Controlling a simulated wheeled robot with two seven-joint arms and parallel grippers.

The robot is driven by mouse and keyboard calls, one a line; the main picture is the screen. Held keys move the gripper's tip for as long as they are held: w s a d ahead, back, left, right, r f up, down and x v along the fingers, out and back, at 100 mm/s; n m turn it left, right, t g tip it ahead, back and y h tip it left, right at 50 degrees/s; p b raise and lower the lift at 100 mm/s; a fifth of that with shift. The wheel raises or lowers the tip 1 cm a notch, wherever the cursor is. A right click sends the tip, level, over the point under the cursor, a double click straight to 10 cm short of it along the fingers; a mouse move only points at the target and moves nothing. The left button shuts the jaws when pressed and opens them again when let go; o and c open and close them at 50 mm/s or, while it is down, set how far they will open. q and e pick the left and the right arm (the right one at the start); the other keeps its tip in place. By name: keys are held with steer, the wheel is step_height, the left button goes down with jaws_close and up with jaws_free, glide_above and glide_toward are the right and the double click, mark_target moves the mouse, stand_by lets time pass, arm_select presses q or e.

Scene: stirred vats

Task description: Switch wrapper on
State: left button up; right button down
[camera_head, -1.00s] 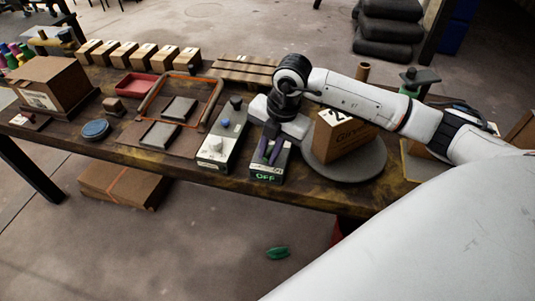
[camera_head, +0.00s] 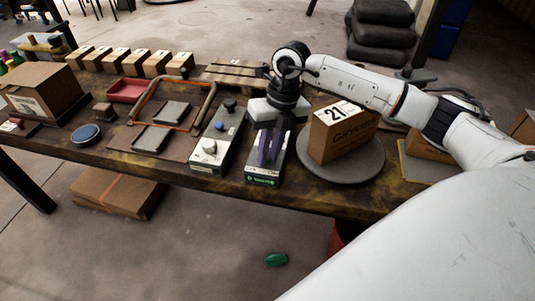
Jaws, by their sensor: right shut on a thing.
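The wrapper shows as a round grey turntable (camera_head: 350,172) near the table's front edge, with a brown carton (camera_head: 330,140) marked "21" on it. My left gripper is out of view.
A control box (camera_head: 218,145) with a white knob and a blue button stands close left of the switch box. An orange frame (camera_head: 173,98) with grey pads, a red tray (camera_head: 130,89) and several small cartons lie farther left. A green object (camera_head: 277,260) lies on the floor.

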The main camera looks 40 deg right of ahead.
steer(key=shift+w+n, duration=0.1)
steer(key=shift+n, duration=0.5)
steer(key=shift+r, duration=0.1)
steer(key=c, duration=1.7)
jaws_free()
steer(key=shift+d, duration=0.1)
steer(key=r, duration=0.3)
steer(key=d+r, duration=0.1)
steer(key=r, duration=0.2)
steer(key=d+r, duration=0.1)
steer(key=r, duration=0.3)
steer(key=shift+a, duration=0.1)
